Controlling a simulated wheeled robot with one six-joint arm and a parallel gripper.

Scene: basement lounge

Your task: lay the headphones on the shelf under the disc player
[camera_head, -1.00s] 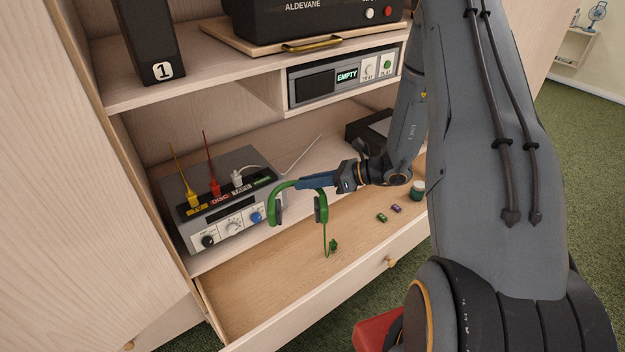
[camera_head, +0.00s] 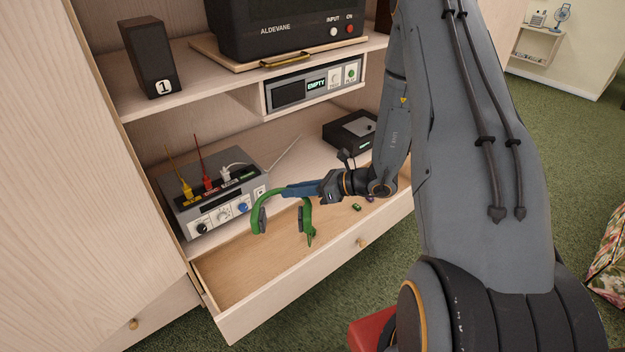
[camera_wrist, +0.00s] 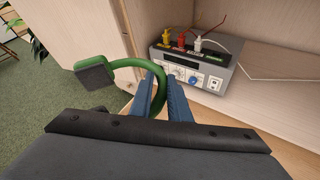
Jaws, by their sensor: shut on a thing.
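The green headphones (camera_head: 264,207) hang from my gripper (camera_head: 290,191), which is shut on their band above the open drawer. The ear pads hang below the band, and a green cord or plug shows low on the right side. In the wrist view the headband (camera_wrist: 128,63) passes between the blue fingers (camera_wrist: 160,92), with one dark ear pad (camera_wrist: 96,73) at left. The disc player (camera_head: 312,84) is the grey unit reading "EMPTY", set under the upper board. The shelf (camera_head: 290,150) lies below it, with bare pale wood right of the amplifier box.
The grey amplifier box (camera_head: 213,195) with coloured plugs stands left on the shelf; it also shows in the wrist view (camera_wrist: 195,68). A black box (camera_head: 350,132) stands right. The open drawer (camera_head: 235,275) juts out below, holding small items.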

